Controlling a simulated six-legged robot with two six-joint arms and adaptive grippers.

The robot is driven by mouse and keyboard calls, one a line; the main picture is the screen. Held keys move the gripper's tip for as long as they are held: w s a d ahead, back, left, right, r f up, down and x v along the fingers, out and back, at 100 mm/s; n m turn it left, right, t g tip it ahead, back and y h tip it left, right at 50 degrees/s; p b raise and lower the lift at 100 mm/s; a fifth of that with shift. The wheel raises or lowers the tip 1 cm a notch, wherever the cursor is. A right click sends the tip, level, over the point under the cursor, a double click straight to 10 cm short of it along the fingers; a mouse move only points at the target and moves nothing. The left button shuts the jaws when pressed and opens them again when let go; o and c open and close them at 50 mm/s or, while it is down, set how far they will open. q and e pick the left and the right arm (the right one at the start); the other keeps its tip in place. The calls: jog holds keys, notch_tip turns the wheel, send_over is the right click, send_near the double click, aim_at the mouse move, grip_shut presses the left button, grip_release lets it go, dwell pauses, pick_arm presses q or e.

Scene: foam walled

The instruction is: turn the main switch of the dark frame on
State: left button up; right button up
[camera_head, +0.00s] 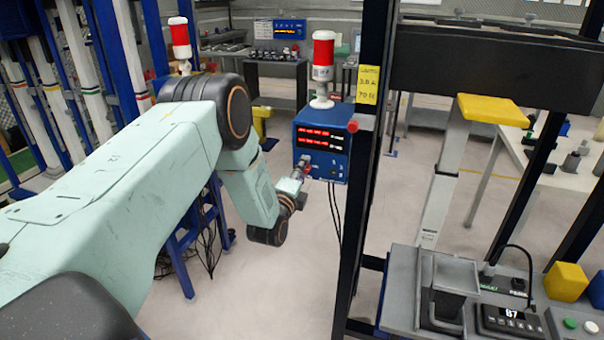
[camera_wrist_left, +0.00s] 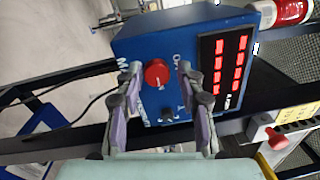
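The main switch is a round red knob (camera_wrist_left: 157,74) with a pale pointer mark, on the front of a blue box (camera_head: 322,117) fixed to the dark frame (camera_head: 366,180). The box's red displays (camera_wrist_left: 229,66) are lit. My left gripper (camera_head: 298,178) is at the lower left of the box's front. In the left wrist view its fingers (camera_wrist_left: 159,72) are open, one on each side of the knob, with small gaps apparent. The gripper largely hides the knob in the head view. White lettering beside the knob is partly covered by the fingers. My right gripper is in neither view.
A red and white lamp (camera_head: 322,68) stands on the box. A red button (camera_head: 352,126) and yellow label (camera_head: 368,84) are on the frame's post. Black cables (camera_head: 335,212) hang below the box. Open floor (camera_head: 270,300) lies left of the post.

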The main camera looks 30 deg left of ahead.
pick_arm(q)
jog(key=shift+o, duration=0.8)
jog(key=shift+f, duration=0.15)
jog(key=shift+s+d, duration=0.15)
jog(key=shift+s, duration=0.05)
jog(key=v, duration=1.1)
jog(key=shift+s, duration=0.45)
